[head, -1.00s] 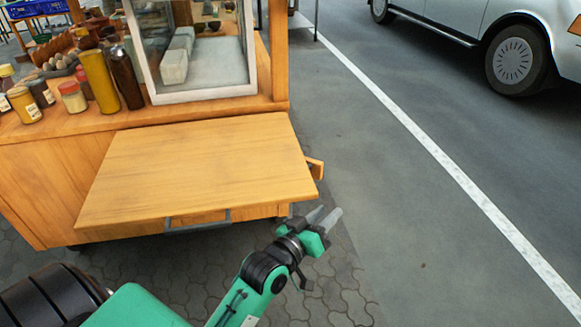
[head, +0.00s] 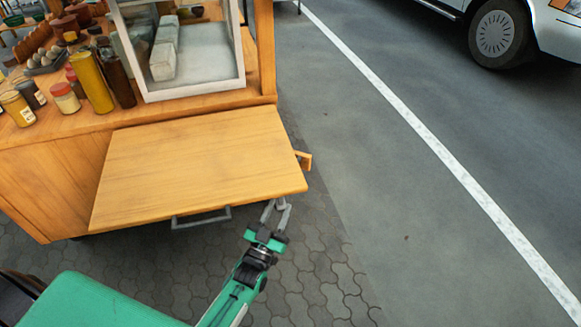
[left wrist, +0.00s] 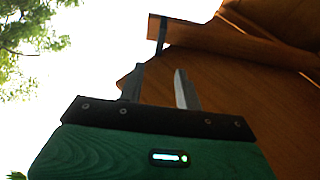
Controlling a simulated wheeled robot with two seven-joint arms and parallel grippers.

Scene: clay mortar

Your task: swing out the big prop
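The wooden flap (head: 200,165) sticks out level from the front of the cart. A short wooden piece (head: 304,160) juts out past its right edge; it may be the big prop, but most of it is hidden under the flap. My left gripper (head: 276,208) is just below the flap's front right corner, fingers pointing at the cart. In the left wrist view its two fingers (left wrist: 158,88) stand apart with nothing between them. Beyond them is brown wood (left wrist: 225,85), with a wooden bar (left wrist: 185,34) jutting left above. My right gripper is not in view.
A grey handle (head: 200,218) hangs under the flap's front edge. Jars, bottles and a glass case (head: 185,55) stand on the cart top (head: 60,128). Free paving and road (head: 390,200) lie to the right; a parked car (head: 510,30) is far off.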

